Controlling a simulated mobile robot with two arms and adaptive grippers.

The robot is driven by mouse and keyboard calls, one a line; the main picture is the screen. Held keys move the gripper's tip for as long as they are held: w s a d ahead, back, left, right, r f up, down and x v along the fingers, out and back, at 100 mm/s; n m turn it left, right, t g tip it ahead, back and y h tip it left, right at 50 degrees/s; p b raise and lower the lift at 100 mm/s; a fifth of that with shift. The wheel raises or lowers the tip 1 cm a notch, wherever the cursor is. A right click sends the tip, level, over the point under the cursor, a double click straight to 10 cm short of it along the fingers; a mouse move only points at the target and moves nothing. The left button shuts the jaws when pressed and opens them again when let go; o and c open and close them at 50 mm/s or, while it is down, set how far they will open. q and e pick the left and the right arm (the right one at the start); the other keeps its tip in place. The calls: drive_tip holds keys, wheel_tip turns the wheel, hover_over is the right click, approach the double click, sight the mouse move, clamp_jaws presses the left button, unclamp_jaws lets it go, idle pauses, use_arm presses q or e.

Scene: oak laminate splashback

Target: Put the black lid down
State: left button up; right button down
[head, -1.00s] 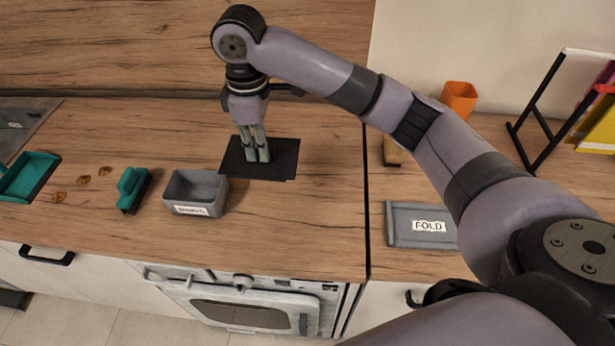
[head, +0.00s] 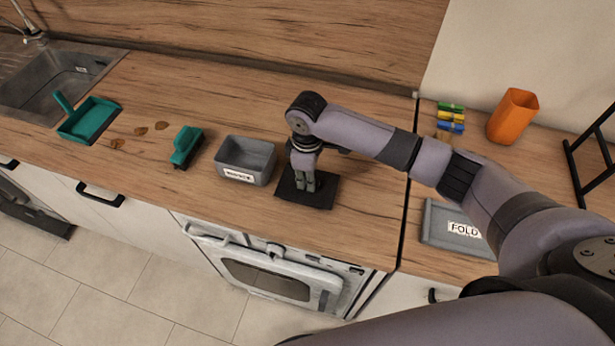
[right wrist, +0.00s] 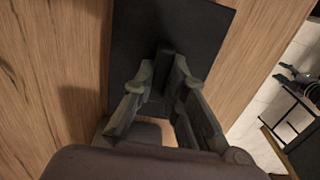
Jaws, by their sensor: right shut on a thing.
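The black lid (head: 322,196) is a thin, dark rectangular plate, level and right of the grey bin on the wooden worktop. My right gripper (head: 305,187) points down and is shut on the lid's handle. In the right wrist view the lid (right wrist: 205,38) spreads beyond the fingers (right wrist: 163,82), with its small upright handle (right wrist: 164,58) between them. A shadow lies on the wood left of the lid there. The lid is close to the worktop; I cannot tell whether it touches. My left gripper is not in view.
The grey labelled bin (head: 246,160) stands just left of the lid. Farther left are a teal brush (head: 186,147), brown crumbs (head: 139,131), a teal dustpan (head: 90,120) and the sink (head: 60,80). A grey FOLD tray (head: 440,222) and orange cup (head: 512,116) are right. Bare worktop lies in front.

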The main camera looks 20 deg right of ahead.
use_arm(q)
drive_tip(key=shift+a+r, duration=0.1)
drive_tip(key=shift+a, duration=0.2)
use_arm(e)
drive_tip(key=shift+f, duration=0.4)
drive_tip(key=shift+f, duration=0.1)
drive_tip(key=c, duration=1.9)
unclamp_jaws()
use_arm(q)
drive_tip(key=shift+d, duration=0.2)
use_arm(e)
drive_tip(key=o, duration=0.3)
use_arm(q)
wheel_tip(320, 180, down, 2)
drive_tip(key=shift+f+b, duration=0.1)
drive_tip(key=shift+b, duration=0.95)
use_arm(e)
wheel_tip(320, 180, up, 12)
